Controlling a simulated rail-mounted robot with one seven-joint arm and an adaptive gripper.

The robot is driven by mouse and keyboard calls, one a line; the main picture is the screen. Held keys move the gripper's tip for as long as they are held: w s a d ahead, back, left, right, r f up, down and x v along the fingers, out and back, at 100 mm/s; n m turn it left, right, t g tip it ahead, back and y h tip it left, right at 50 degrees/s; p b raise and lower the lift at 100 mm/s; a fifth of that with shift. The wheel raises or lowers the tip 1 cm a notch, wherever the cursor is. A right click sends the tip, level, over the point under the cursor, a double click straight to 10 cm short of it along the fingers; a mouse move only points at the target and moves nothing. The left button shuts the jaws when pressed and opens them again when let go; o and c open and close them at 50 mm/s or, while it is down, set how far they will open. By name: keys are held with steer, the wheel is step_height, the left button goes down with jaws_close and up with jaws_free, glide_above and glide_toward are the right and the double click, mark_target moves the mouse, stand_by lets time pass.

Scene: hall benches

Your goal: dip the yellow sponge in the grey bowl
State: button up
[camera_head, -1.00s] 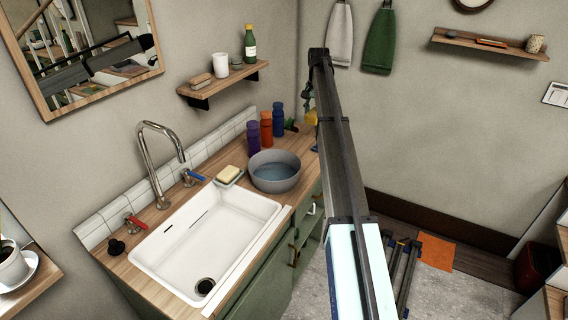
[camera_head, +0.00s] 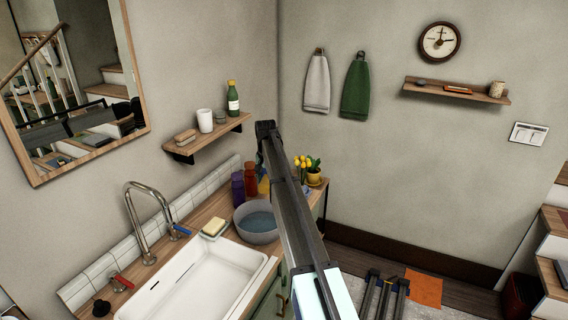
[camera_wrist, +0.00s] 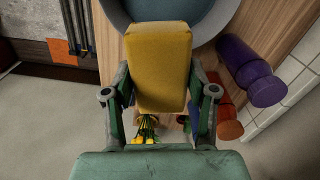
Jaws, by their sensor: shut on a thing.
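The yellow sponge (camera_wrist: 158,60) is between the two green fingers of my gripper (camera_wrist: 160,92) in the wrist view, and the gripper is shut on it. The grey bowl (camera_wrist: 229,12) shows at the top of that view, with blue-grey water inside; the sponge's far end overlaps its rim in the picture. I cannot tell how high the sponge is above it. In the head view the bowl (camera_head: 243,233) stands on the counter beside the sink. A bit of the yellow sponge (camera_head: 263,187) shows behind the bowl; my arm hides most of the gripper.
A pale sponge on a dish (camera_head: 214,228) lies between bowl and sink (camera_head: 190,285). A yellow flower pot (camera_head: 314,179) stands at the counter's far end.

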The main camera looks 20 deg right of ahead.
mark_target(260, 228)
steer(key=s+a+f+n+p, duration=0.2)
steer(key=s+a+f+n, duration=0.1)
steer(key=s+a, duration=0.25)
steer(key=shift+n, duration=0.6)
steer(key=shift+w+d+f+b, duration=0.15)
steer(key=shift+f+b, duration=0.8)
steer(key=shift+f, duration=1.1)
steer(key=shift+w+a+f+b, duration=0.15)
steer(key=shift+f+b, duration=0.85)
steer(key=shift+f, duration=1.05)
steer(key=shift+w+d+f+b, duration=0.15)
steer(key=shift+f+b, duration=0.8)
steer(key=shift+f, duration=1.1)
step_height(260, 228, up, 9)
steer(key=p, duration=0.4)
steer(key=shift+r, duration=0.2)
